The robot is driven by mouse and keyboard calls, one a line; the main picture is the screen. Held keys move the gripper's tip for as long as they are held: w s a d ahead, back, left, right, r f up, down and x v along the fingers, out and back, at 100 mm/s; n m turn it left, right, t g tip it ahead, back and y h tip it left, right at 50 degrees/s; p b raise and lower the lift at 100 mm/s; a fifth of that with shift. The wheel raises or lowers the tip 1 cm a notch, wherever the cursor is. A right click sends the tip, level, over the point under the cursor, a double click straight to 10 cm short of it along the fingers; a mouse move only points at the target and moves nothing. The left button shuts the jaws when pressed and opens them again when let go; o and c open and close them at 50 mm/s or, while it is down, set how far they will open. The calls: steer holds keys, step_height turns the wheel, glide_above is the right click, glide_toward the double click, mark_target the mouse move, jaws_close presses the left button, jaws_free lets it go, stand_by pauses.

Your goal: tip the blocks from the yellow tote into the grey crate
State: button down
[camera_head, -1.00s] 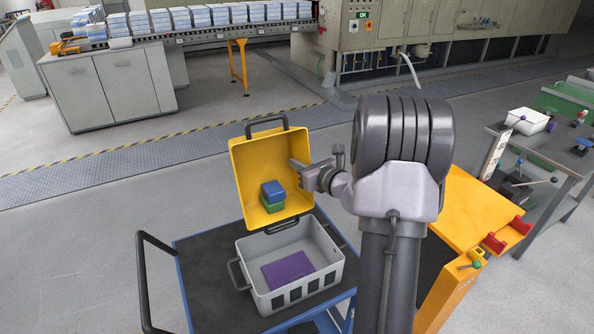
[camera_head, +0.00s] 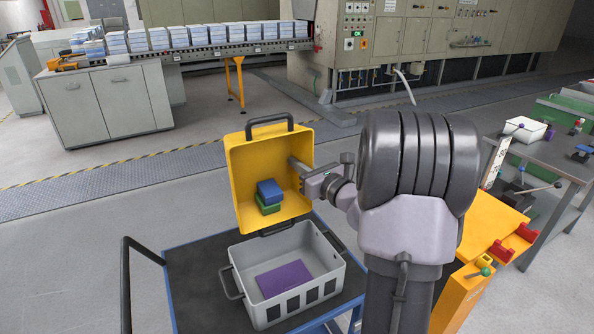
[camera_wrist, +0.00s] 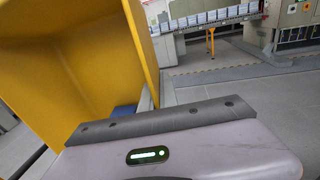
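The yellow tote (camera_head: 240,165) is tilted on its side above the grey crate, its open mouth facing the head camera. A blue block (camera_head: 269,190) and a green block (camera_head: 268,206) are inside it, the blue one above the green in the picture. The grey crate (camera_head: 252,253) stands upright below the tote, with a flat purple piece (camera_head: 284,278) on its floor. My gripper (camera_head: 300,165) is shut on the tote's right side. In the wrist view the tote (camera_wrist: 90,60) fills the upper left, and a bit of blue shows by its edge; the fingertips are mostly hidden.
The crate stands on a dark-topped cart (camera_head: 195,270) with a blue edge and a black handle (camera_head: 125,280) at left. An orange stand (camera_head: 485,240) and a grey workbench (camera_head: 545,160) are at right. A conveyor with boxes (camera_head: 220,45) runs behind. Open floor lies between.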

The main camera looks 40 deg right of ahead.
steer(key=shift+s+a+r+t+b, duration=0.15)
steer(key=shift+s+t+b, duration=0.35)
steer(key=shift+b, duration=0.3)
steer(key=shift+s+a+r+t+b, duration=0.1)
steer(key=shift+s+t+b, duration=0.35)
steer(key=shift+b, duration=0.3)
steer(key=shift+s+a+r+n+t, duration=0.2)
steer(key=shift+s+r+n+t, duration=0.1)
steer(key=shift+s+t, duration=0.6)
steer(key=shift+s+a+r+n+t, duration=0.15)
steer(key=shift+s+a+r+t, duration=0.1)
steer(key=shift+s+t, duration=0.6)
steer(key=shift+s+a+r+n+t, duration=0.25)
steer(key=shift+s+t, duration=0.45)
steer(key=shift+s, duration=0.35)
